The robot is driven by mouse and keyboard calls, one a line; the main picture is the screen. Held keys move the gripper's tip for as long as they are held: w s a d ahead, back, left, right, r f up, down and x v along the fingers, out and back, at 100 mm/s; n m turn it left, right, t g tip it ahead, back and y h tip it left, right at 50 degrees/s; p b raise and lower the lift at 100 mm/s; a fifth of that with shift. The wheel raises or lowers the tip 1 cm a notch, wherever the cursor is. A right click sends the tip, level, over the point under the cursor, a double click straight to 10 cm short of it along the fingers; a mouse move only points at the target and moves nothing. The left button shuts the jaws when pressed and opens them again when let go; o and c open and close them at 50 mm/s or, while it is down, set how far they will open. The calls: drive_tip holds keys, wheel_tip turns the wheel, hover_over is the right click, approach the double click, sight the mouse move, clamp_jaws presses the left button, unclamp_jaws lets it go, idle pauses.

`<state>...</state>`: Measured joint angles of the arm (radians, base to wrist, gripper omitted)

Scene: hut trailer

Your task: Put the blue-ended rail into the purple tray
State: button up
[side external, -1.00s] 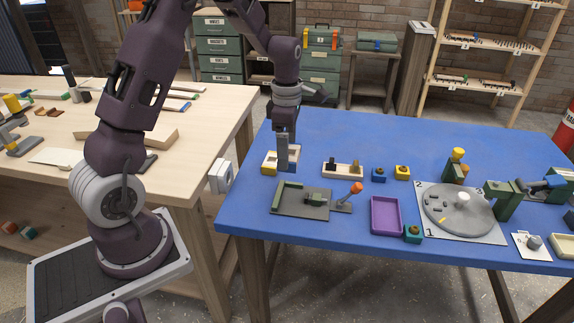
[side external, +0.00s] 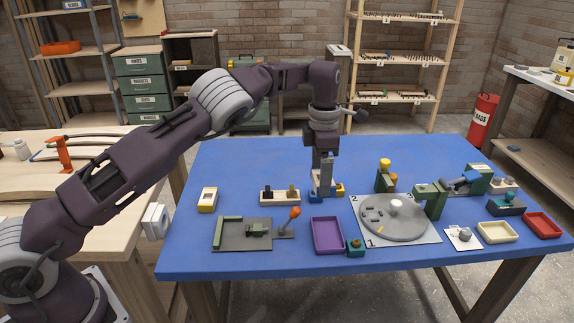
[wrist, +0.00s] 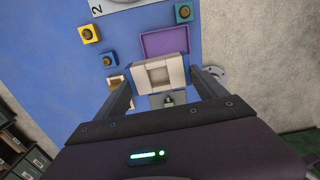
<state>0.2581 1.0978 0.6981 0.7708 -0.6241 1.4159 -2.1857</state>
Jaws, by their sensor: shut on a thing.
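My gripper (side external: 323,187) is shut on a pale piece and holds it above the blue table, in front of the shelves' side. In the wrist view the pale rail (wrist: 160,73) shows between the two fingers as a whitish block with a square recess.
A yellow-ended pale piece (side external: 208,200) lies at the left. A pale holder with pegs (side external: 280,197), a blue block and a yellow block (side external: 340,188) lie near my gripper. A teal block (side external: 355,247) stands against the tray's right. The grey turntable (side external: 393,222) and lever fixture (side external: 243,233) flank the tray.

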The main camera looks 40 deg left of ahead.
drive_tip(key=d, duration=0.3)
drive_tip(key=shift+f, duration=0.4)
wheel_tip(320, 180, down, 7)
drive_tip(key=shift+r, duration=0.15)
drive_tip(key=shift+a, duration=0.1)
drive_tip(key=shift+f, duration=3.8)
drive_tip(key=o, duration=1.3)
drive_tip(key=shift+r, duration=0.15)
